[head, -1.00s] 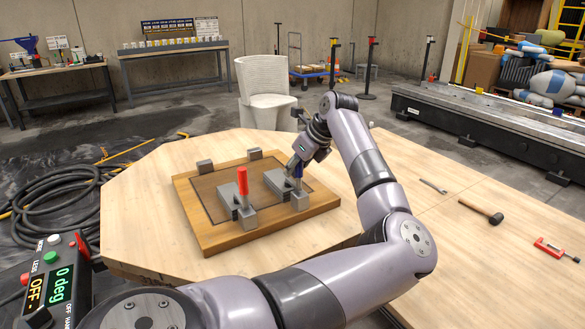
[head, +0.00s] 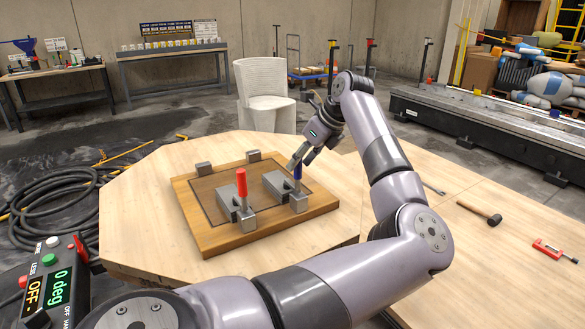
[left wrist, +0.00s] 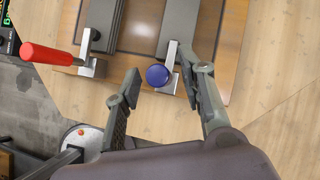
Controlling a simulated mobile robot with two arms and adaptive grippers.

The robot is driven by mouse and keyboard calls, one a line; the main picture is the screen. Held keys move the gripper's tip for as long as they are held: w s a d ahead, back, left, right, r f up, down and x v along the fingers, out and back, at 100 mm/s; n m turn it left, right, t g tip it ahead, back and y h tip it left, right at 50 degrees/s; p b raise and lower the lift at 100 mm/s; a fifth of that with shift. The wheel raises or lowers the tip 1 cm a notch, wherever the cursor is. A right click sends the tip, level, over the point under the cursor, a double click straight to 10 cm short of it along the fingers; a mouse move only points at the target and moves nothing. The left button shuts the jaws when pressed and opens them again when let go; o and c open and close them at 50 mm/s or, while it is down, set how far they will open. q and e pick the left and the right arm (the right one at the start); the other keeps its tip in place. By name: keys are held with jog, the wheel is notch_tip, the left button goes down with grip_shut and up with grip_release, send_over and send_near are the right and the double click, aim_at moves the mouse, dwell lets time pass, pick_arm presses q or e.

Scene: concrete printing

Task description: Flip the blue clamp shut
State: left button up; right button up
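The blue clamp has an upright blue handle (head: 297,172) and a grey metal body (head: 277,184) on the right part of the wooden board (head: 262,238). My left gripper (head: 301,162) is open at the top of this handle, coming from behind and to the right. In the left wrist view the round blue handle end (left wrist: 157,75) lies between the two spread fingers (left wrist: 168,84), closer to the left one. No firm contact is visible. The red clamp's handle (head: 242,182) also stands upright, left of the blue one. My right gripper is not in view.
Two grey blocks (head: 204,169) sit at the board's back edge. A hammer (head: 480,212) and a red clamp tool (head: 553,251) lie on the table at right. A control box (head: 54,283) stands at lower left. A white chair (head: 265,92) is behind the table.

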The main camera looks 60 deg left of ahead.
pick_arm(q)
jog(key=v, duration=0.6)
jog(key=shift+d+r, duration=0.15)
jog(key=shift+r, duration=0.05)
